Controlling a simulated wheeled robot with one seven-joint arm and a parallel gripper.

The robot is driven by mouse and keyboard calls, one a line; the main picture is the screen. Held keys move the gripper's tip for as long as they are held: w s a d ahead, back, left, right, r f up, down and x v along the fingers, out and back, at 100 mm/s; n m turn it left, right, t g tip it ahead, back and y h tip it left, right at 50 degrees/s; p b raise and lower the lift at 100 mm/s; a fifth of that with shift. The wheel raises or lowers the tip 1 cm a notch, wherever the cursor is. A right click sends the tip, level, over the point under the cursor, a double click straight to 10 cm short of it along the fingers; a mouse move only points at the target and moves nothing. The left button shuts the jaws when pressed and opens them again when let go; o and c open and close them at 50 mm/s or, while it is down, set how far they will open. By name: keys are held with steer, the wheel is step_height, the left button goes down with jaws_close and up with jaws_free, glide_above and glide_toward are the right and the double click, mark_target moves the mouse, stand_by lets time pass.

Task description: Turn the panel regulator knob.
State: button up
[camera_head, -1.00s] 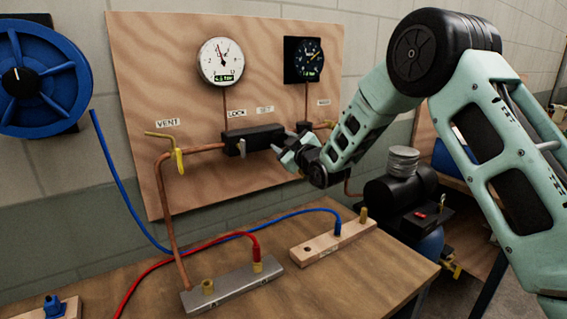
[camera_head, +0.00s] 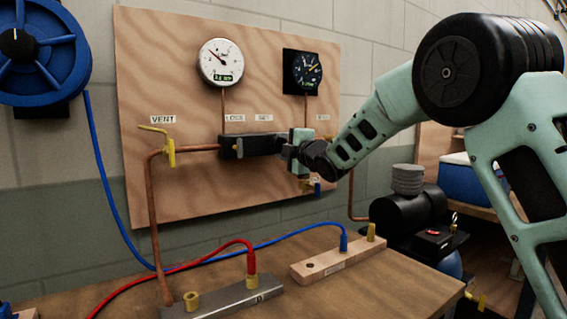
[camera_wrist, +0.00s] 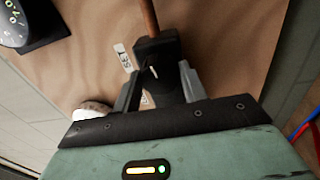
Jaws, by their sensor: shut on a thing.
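The panel regulator (camera_head: 240,145) is a black block on the plywood board, below the gauges. My gripper (camera_head: 288,150) is at its right end and hides the knob in the head view. In the wrist view, the black regulator body (camera_wrist: 157,48) stands ahead of my gripper (camera_wrist: 162,88). My fingers are on either side of a dark knob (camera_wrist: 168,84) and shut on it. The knob's markings cannot be read.
A white gauge (camera_head: 220,62) and a dark gauge (camera_head: 307,70) hang above. A yellow vent handle (camera_head: 168,150) is at left. Copper pipes cross the board. Red and blue hoses reach fittings on the bench (camera_head: 330,290) below.

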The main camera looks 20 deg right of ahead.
steer(key=shift+f+n+b, duration=0.1)
steer(key=shift+n+b, duration=0.8)
steer(key=shift+b, duration=0.1)
steer(key=o, duration=1)
steer(key=shift+s, duration=0.1)
steer(key=b+v, duration=0.3)
steer(key=v, duration=1.4)
steer(key=shift+s+d, duration=0.1)
steer(key=shift+d, duration=0.05)
